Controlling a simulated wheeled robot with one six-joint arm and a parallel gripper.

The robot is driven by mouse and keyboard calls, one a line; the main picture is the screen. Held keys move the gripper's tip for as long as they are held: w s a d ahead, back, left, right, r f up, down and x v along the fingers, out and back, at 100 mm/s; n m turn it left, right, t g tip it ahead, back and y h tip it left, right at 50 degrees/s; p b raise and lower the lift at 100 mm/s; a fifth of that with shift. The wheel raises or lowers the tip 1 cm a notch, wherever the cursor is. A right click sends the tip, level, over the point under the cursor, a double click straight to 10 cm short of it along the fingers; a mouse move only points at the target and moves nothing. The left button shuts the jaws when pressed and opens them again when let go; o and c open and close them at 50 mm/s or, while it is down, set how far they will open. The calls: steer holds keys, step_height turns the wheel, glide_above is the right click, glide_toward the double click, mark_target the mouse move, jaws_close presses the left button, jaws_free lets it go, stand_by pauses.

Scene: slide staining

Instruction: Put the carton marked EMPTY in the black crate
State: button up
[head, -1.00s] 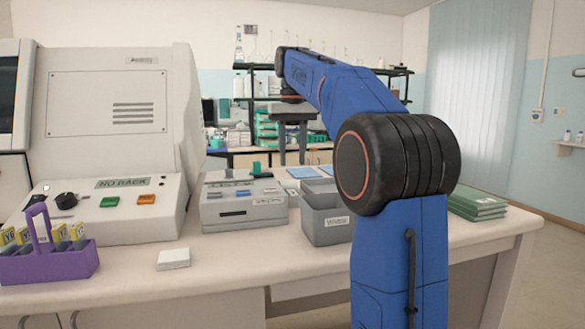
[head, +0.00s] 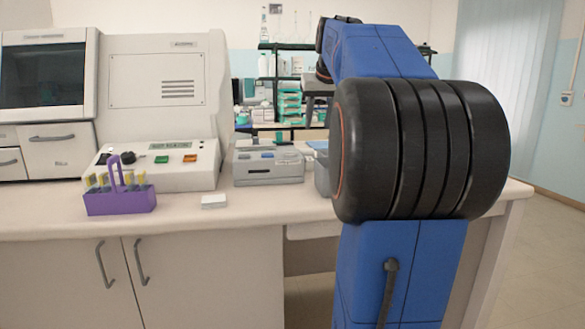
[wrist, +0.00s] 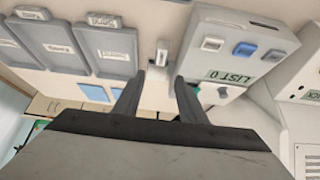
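My gripper (wrist: 160,80) shows in the wrist view with its two fingers apart and nothing held between them. It is above the bench. A small white upright object (wrist: 162,53) stands just beyond the fingertips; I cannot tell what it is. In the head view my own arm hides the gripper. I cannot make out a carton marked EMPTY or a black crate in either view. A small white flat block (head: 214,201) lies near the bench's front edge, with no readable mark.
Labelled grey bins (wrist: 110,45) and blue sheets (wrist: 96,93) lie beside a grey device (wrist: 235,50) with buttons. The same device (head: 268,165) stands right of a large staining machine (head: 165,100). A purple rack (head: 120,203) stands at the left. Bench around the white block is clear.

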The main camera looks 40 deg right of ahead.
mark_target(309, 158)
steer(key=x, duration=1.7)
steer(key=shift+w+a+f, duration=0.1)
steer(key=shift+w+f, duration=0.05)
steer(key=shift+w, duration=0.1)
steer(key=c, duration=0.9)
step_height(309, 158, up, 9)
steer(key=shift+r, duration=0.5)
steer(key=shift+s, duration=0.1)
